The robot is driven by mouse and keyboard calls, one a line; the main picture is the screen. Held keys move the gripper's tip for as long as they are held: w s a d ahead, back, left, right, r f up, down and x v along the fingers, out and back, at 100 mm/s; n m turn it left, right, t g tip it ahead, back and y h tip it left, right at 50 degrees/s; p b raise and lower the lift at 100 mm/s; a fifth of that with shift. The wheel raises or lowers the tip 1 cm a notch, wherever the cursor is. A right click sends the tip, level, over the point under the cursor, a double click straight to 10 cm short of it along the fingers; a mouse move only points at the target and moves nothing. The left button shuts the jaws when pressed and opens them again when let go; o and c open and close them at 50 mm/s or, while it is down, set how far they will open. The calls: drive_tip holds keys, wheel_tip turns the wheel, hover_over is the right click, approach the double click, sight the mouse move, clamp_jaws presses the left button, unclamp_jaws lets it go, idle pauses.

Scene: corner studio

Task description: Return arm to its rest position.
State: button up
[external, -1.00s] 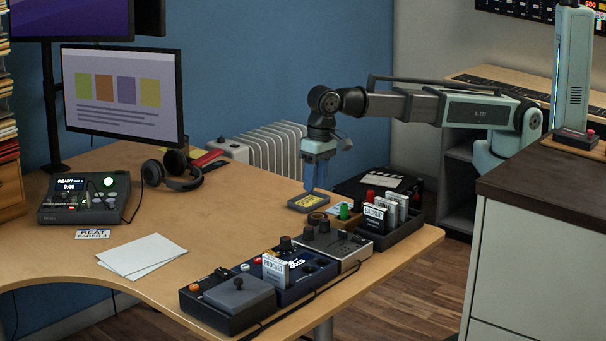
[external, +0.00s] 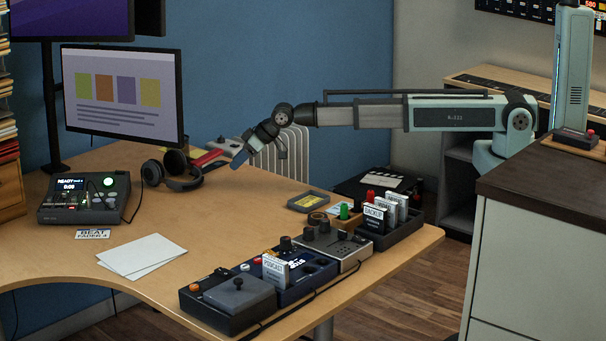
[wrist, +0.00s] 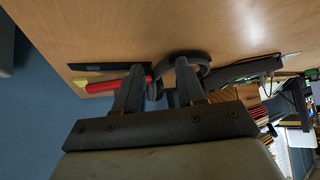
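My arm (external: 450,116) reaches left from its mount at the right, nearly level, above the back of the wooden desk. My gripper (external: 238,160) hangs at its left end, tilted down and left, in front of the white radiator and clear of the desk. In the wrist view my gripper (wrist: 158,66) shows two dark fingers set apart. I see nothing held between them; the dark headphones (wrist: 205,65) and a red object (wrist: 134,80) lie beyond them on the desk.
The headphones (external: 172,172) lie left of the gripper. A small yellow-labelled tray (external: 308,201), control boxes and a dark bin of cards (external: 398,232) stand at the desk's right side. A monitor (external: 122,95) stands at the back left. A dark-topped cabinet (external: 545,185) is at the right.

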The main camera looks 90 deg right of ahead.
drive_tip(key=s+d+f+n+t+h, duration=0.1)
drive_tip(key=s+d+f, duration=0.1)
drive_tip(key=d, duration=0.6)
drive_tip(key=s+d+f+n+h, duration=0.1)
drive_tip(key=s+d+f, duration=0.15)
drive_tip(key=d, duration=0.55)
drive_tip(key=s+d+f+n+t+h, duration=0.1)
drive_tip(key=s+d+f+h, duration=0.15)
drive_tip(key=d, duration=0.55)
drive_tip(key=s+a+f+g+y, duration=0.3)
drive_tip(key=s+a+f+g, duration=0.1)
drive_tip(key=s+a+f, duration=0.75)
drive_tip(key=s+a+f+g+y, duration=0.2)
drive_tip(key=s+a+f+g, duration=0.1)
drive_tip(key=s+a+f, duration=0.8)
drive_tip(key=s+a+f+g, duration=0.2)
drive_tip(key=s+a, duration=0.3)
drive_tip(key=s, duration=0.6)
drive_tip(key=s+a+f+g, duration=0.3)
drive_tip(key=s+a+g, duration=0.1)
drive_tip(key=s, duration=0.8)
drive_tip(key=s+a+f+g, duration=0.3)
drive_tip(key=s+a, duration=0.3)
drive_tip(key=s, duration=0.6)
drive_tip(key=shift+a+f+m+g+y, duration=0.3)
drive_tip(key=shift+a+g+y, duration=0.15)
drive_tip(key=shift+g, duration=0.15)
drive_tip(key=shift+o, duration=0.4)
